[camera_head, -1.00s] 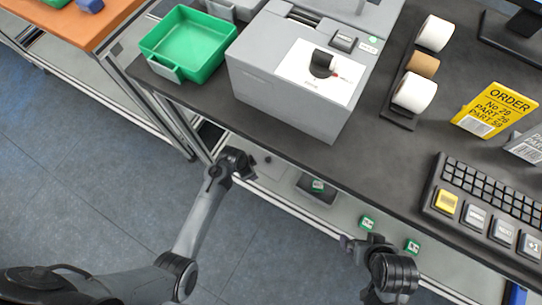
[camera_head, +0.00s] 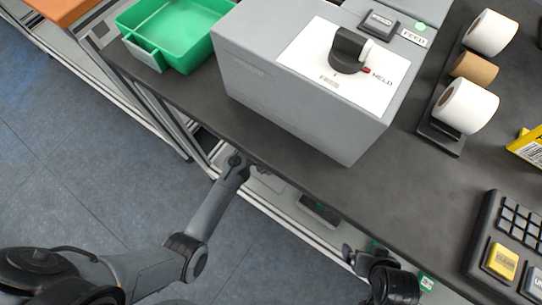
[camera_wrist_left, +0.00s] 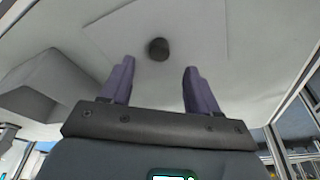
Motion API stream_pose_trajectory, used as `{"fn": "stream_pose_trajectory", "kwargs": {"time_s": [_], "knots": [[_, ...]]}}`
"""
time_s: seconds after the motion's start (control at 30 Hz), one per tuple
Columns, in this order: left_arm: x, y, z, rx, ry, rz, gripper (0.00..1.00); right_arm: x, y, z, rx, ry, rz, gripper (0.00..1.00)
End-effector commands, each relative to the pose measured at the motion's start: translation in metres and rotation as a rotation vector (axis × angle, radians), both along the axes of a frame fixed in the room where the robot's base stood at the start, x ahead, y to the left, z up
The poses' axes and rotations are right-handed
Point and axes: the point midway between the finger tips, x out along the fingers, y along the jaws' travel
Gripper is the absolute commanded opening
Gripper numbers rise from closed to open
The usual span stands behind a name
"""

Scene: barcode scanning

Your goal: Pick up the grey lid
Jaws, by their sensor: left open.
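The grey lid (camera_wrist_left: 190,38) shows in the left wrist view as a flat, pale square panel with a short round black knob (camera_wrist_left: 158,49) on it. My left gripper (camera_wrist_left: 159,66) is open, with its two dark fingers apart and pointing towards the lid. The knob appears between and just beyond the fingertips, and nothing is held. In the head view my left arm (camera_head: 212,208) reaches under the front edge of the table, which hides the gripper and most of the lid. My right arm's end (camera_head: 362,262) is low at the table's front edge; its jaws cannot be made out.
The dark table (camera_head: 310,172) overhangs a lower shelf. On it stand a grey machine (camera_head: 270,90) with a knob switch, a green tray (camera_head: 172,30), paper rolls (camera_head: 466,105) and a keypad (camera_head: 503,261). A dark box (camera_head: 318,210) sits on the shelf between my arms.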

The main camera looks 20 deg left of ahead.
Motion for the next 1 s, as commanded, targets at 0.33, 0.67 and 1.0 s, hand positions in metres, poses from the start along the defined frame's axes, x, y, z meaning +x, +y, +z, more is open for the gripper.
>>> {"fn": "stream_pose_trajectory", "kwargs": {"time_s": [0.33, 0.67, 1.0], "knots": [[0.007, -0.007, -0.041, -0.001, 0.001, 0.0, 0.61, 0.002, 0.0, -0.032, 0.001, -0.005, 0.0, 1.0], [0.01, -0.01, -0.049, 0.0, 0.0, 0.0, 0.61, 0.001, -0.002, -0.039, -0.007, -0.003, 0.005, 1.0], [0.009, -0.01, -0.049, 0.0, 0.0, 0.0, 0.19, 0.002, -0.002, -0.038, -0.009, -0.004, 0.007, 1.0]]}}
